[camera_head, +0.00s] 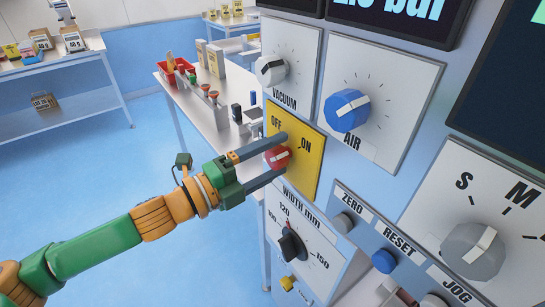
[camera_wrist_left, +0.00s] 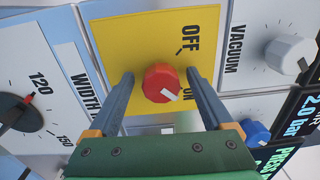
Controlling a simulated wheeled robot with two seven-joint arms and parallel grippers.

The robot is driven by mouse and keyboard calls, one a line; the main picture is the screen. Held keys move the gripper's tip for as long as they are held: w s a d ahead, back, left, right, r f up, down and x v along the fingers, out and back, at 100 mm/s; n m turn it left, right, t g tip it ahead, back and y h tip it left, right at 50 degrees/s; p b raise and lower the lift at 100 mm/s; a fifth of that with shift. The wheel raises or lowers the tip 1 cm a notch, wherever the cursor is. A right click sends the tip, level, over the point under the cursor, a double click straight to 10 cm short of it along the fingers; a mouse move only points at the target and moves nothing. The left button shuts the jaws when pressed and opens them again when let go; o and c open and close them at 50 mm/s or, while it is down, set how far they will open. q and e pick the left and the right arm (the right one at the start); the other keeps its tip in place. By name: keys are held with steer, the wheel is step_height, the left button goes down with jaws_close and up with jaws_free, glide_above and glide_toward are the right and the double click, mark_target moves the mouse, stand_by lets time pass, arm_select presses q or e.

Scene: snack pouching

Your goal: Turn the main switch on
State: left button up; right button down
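The main switch is a red knob (camera_head: 277,157) on a yellow plate (camera_head: 310,165) marked OFF and ON. Its white pointer mark is turned toward the ON label. My left gripper (camera_head: 283,155) is open, with one finger above the knob and one below it. In the left wrist view the red knob (camera_wrist_left: 161,83) sits between the fingertips of my left gripper (camera_wrist_left: 160,73), with a small gap on both sides. The ON label is partly hidden by a finger there. My right gripper is not in view.
The panel also carries a white vacuum knob (camera_head: 271,70), a blue air knob (camera_head: 346,106), a black width knob (camera_head: 292,245) and a large grey selector (camera_head: 473,251). Tables with goods stand behind. The blue floor at left is open.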

mark_target(270, 160)
arm_select(q)
steer(key=b+v, duration=0.2)
steer(key=v, duration=0.4)
steer(key=shift+a+f, duration=0.1)
steer(key=shift+f, duration=0.05)
steer(key=shift+s+a, duration=0.3)
steer(key=shift+s, duration=0.05)
